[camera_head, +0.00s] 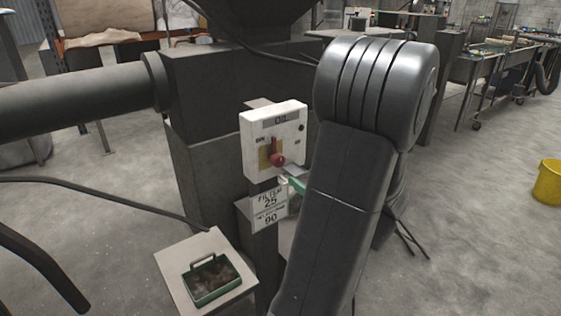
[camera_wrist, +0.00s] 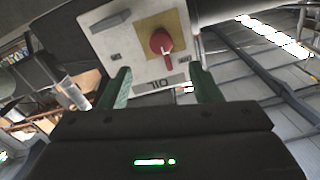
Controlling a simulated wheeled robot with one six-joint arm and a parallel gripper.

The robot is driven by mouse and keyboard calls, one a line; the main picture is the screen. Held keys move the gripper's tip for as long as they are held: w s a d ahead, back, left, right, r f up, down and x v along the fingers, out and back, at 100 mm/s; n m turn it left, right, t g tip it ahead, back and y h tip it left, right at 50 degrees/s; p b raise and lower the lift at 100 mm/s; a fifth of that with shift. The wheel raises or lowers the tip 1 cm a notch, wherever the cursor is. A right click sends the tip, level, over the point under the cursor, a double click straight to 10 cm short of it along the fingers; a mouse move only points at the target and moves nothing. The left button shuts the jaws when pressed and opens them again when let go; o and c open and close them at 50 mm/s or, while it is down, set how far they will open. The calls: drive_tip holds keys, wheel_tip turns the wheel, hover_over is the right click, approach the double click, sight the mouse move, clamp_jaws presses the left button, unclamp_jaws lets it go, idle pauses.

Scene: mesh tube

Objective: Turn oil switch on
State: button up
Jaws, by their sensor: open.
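The oil switch is a white box (camera_head: 291,137) with an "OIL" label, fixed to the dark machine. Its red knob (camera_head: 277,159) sits on a yellowish plate, with a handle pointing up in the head view. In the wrist view the box appears upside down, and the red knob (camera_wrist: 161,42) has its pointer towards the label. My gripper (camera_wrist: 160,85) is open, its green fingers spread wide below the knob in that picture, with nothing between them. In the head view my arm hides most of the gripper; one green fingertip shows just below the box's lower right, apart from the knob.
A label plate reading "FILTER 25" and "90" (camera_head: 270,207) hangs under the box. A green tray (camera_head: 212,280) rests on a light plate at lower left. A thick dark pipe (camera_head: 80,97) is at left. A yellow bucket (camera_head: 549,182) stands on open floor at right.

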sight(281, 163)
drive_tip(key=p+x, duration=0.2)
drive_tip(key=x, duration=1)
drive_tip(key=shift+w+a+p, duration=0.25)
drive_tip(key=shift+w+p, duration=0.05)
drive_tip(key=shift+p, duration=0.1)
drive_tip(key=c, duration=1)
